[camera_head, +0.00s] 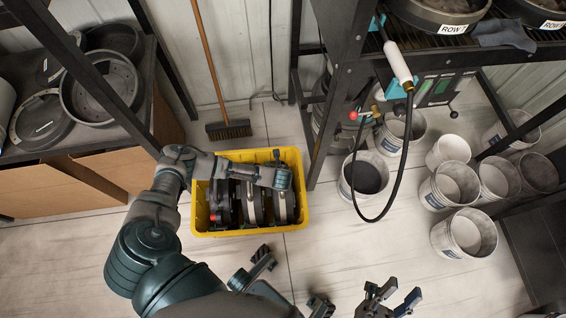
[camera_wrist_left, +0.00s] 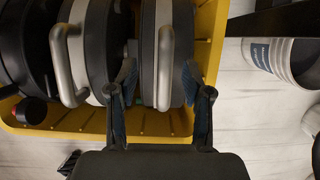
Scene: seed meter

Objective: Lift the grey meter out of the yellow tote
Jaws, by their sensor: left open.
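The yellow tote (camera_head: 302,222) stands on the floor, with several round meters packed upright inside. Its front rim (camera_wrist_left: 150,140) shows in the left wrist view. The right-hand meter (camera_head: 286,207) is grey and dark, with a silver handle; it also shows in the left wrist view (camera_wrist_left: 152,50). My left arm reaches over the tote and hides part of the meters. My left gripper (camera_wrist_left: 160,75) is open, its fingers either side of that meter's handle; I cannot tell whether they touch. My right gripper (camera_head: 392,297) is open and empty, low in the head view.
Another meter (camera_wrist_left: 75,50) sits close on the left. A rack post (camera_head: 335,100) rises right of the tote, with a hanging black hose (camera_head: 405,150). Several white buckets (camera_head: 465,233) stand to the right. A broom (camera_head: 228,128) stands behind.

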